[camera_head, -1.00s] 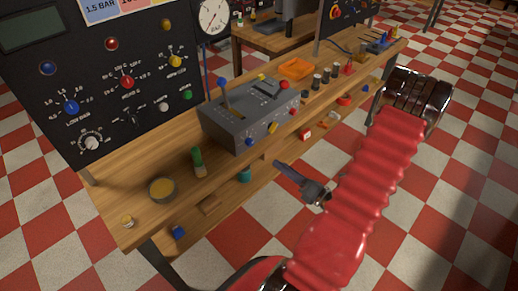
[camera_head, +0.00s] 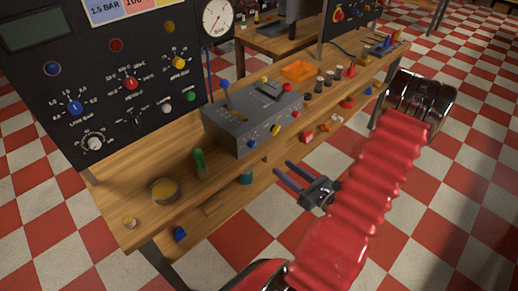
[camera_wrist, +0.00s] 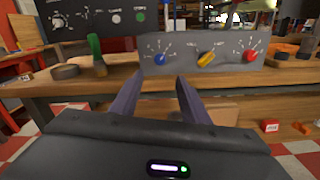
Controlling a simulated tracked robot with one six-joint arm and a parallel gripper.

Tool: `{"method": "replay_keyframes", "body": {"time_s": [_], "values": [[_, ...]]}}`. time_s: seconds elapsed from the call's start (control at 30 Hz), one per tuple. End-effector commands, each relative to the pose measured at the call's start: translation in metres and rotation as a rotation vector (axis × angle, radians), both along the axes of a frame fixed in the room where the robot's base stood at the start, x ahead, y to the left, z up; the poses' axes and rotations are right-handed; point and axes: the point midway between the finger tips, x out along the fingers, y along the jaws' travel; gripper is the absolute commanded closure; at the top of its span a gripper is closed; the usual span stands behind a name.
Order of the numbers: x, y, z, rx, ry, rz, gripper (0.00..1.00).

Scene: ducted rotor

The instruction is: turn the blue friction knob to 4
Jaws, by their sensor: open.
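The grey lever box (camera_head: 240,125) stands on the wooden bench, with blue, yellow and red knobs in a row on its front face. The blue knob (camera_head: 252,144) is the leftmost. In the wrist view the blue knob (camera_wrist: 160,59) is straight ahead, with a printed scale around it, too small to read. The yellow knob (camera_wrist: 206,60) and red knob (camera_wrist: 250,56) are to its right. My gripper (camera_head: 284,167) is open and empty in front of the bench, apart from the box. In the wrist view its fingertips (camera_wrist: 160,78) lie either side of and just below the blue knob.
A green-topped cylinder (camera_head: 200,163) and a round tin (camera_head: 164,191) stand on the bench left of the box. The bench's front edge and lower shelf lie close to my gripper. A black panel (camera_head: 110,80) with another blue knob (camera_head: 75,108) rises behind.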

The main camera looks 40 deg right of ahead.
Motion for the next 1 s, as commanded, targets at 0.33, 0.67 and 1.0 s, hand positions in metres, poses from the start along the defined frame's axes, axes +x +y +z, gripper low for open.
{"method": "replay_keyframes", "body": {"time_s": [0.33,0.67,1.0], "values": [[0.023,0.002,0.0,0.001,0.0,0.004,0.58],[0.058,0.003,0.0,0.0,-0.001,0.004,0.58],[0.095,0.003,0.0,0.0,-0.001,0.003,0.58]]}}
